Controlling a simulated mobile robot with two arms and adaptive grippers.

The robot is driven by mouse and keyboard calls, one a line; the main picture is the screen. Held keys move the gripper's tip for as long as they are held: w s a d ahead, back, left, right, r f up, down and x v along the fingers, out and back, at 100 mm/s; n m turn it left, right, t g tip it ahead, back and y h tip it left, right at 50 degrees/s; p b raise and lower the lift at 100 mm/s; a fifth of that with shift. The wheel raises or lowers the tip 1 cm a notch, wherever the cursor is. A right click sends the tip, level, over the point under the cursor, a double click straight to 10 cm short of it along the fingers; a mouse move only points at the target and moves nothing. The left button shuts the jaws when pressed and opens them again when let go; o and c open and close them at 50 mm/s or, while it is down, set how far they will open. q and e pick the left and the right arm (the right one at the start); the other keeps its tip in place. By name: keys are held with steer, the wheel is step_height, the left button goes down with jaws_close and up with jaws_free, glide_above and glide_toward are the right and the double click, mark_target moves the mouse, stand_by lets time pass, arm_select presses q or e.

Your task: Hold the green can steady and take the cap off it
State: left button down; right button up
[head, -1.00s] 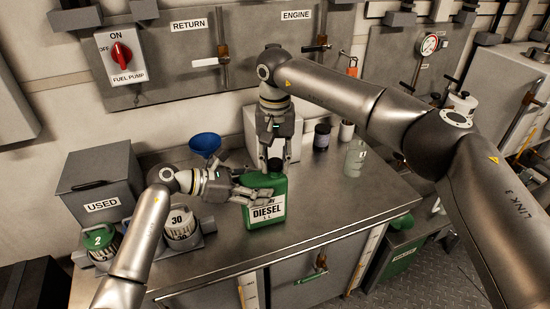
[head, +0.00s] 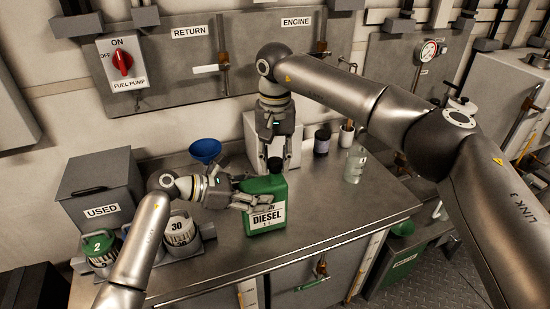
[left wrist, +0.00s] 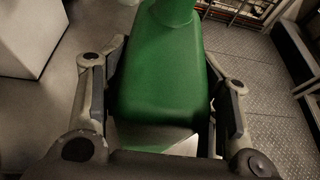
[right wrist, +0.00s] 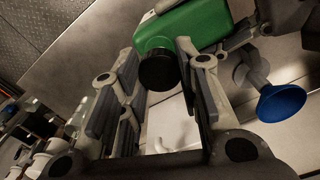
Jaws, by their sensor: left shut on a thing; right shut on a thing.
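The green can (head: 264,221), labelled DIESEL, stands upright near the front edge of the steel bench. My left gripper (head: 258,201) is shut around its body from the left; the left wrist view shows the green body (left wrist: 165,75) between the fingers (left wrist: 165,105). The black cap (head: 275,165) is at the top of the can. My right gripper (head: 275,156) points down above the can and is shut on the cap. In the right wrist view the cap (right wrist: 159,70) lies between the fingers, against the green can (right wrist: 185,32). I cannot tell whether the cap is loose.
A blue funnel (head: 205,149) stands behind my left gripper. A USED bin (head: 100,190) and jugs marked 2 (head: 100,250) and 30 (head: 180,232) are at the left. A dark jar (head: 322,140) and a clear jar (head: 355,164) stand right. The bench right of the can is clear.

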mark_target(275, 161)
steer(key=shift+r, duration=2)
arm_select(q)
steer(key=shift+c, duration=2.2)
jaws_free()
